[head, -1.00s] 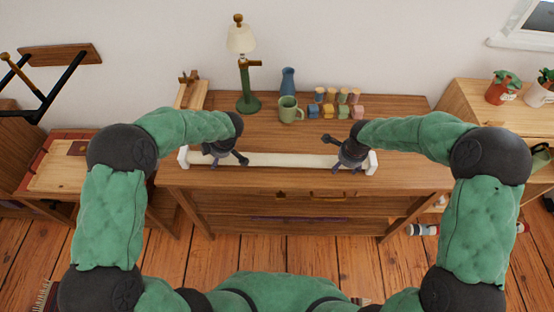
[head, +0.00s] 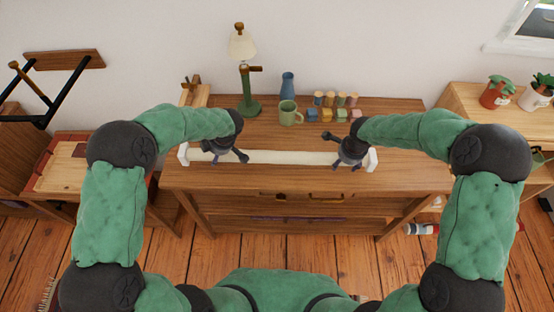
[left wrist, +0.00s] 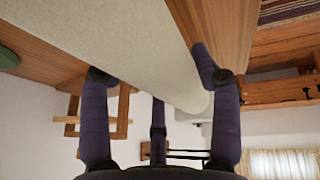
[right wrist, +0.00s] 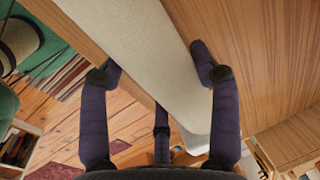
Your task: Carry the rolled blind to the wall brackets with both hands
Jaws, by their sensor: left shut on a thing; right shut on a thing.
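The rolled blind (head: 290,157) is a long cream roll with white ends, lying level across the front of the wooden dresser top in the head view. My left gripper (head: 226,157) is shut on it near its left end. My right gripper (head: 351,157) is shut on it near its right end. The roll also passes between the fingers in the left wrist view (left wrist: 125,45) and the right wrist view (right wrist: 135,45). Whether it touches the dresser top is hard to tell. I cannot make out any wall brackets.
On the dresser (head: 390,181) stand a green lamp (head: 248,92), a blue vase (head: 287,85), a green mug (head: 288,112) and several small coloured blocks (head: 334,115). Potted plants (head: 497,92) stand on the right cabinet. A wooden bench (head: 75,170) is at left.

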